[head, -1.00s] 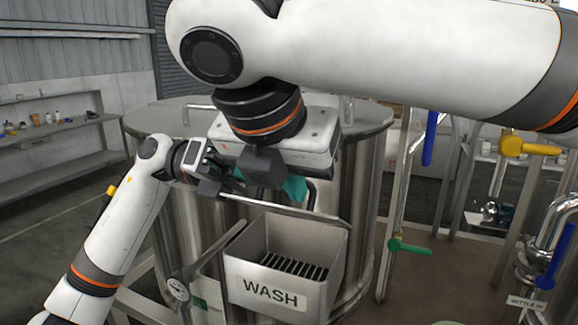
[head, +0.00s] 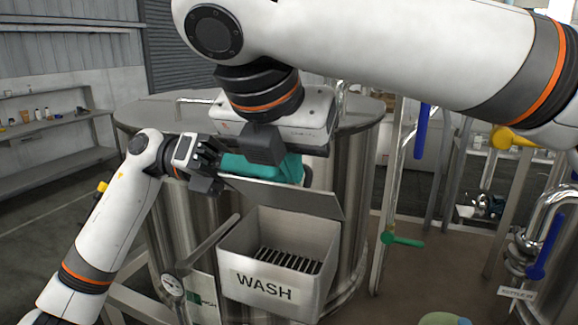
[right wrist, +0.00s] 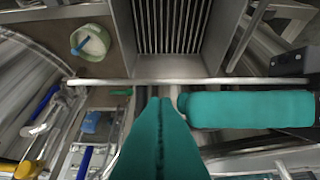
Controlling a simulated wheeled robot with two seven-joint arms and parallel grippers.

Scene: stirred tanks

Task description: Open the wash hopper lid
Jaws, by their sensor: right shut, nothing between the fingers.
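The wash hopper (head: 268,287) is an open metal box with a WASH label and a dark slatted grate inside, at the lower middle of the head view. Its lid (head: 290,199) stands raised and tilted along the far side; in the right wrist view its edge (right wrist: 225,81) crosses as a thin bar. My right gripper's teal fingers (right wrist: 160,101) are pressed together and empty, behind the lid. My left gripper (right wrist: 184,105) lies beside them, its teal fingers seen from the side. In the head view the lid partly hides the fingers, and contact with it is unclear.
A large steel tank (head: 350,155) stands right behind the hopper. Pipes with a green-handled valve (head: 402,240) and a blue handle (head: 421,130) rise on the right. A gauge (head: 172,286) sits left of the hopper. A shelf (head: 50,130) is far left.

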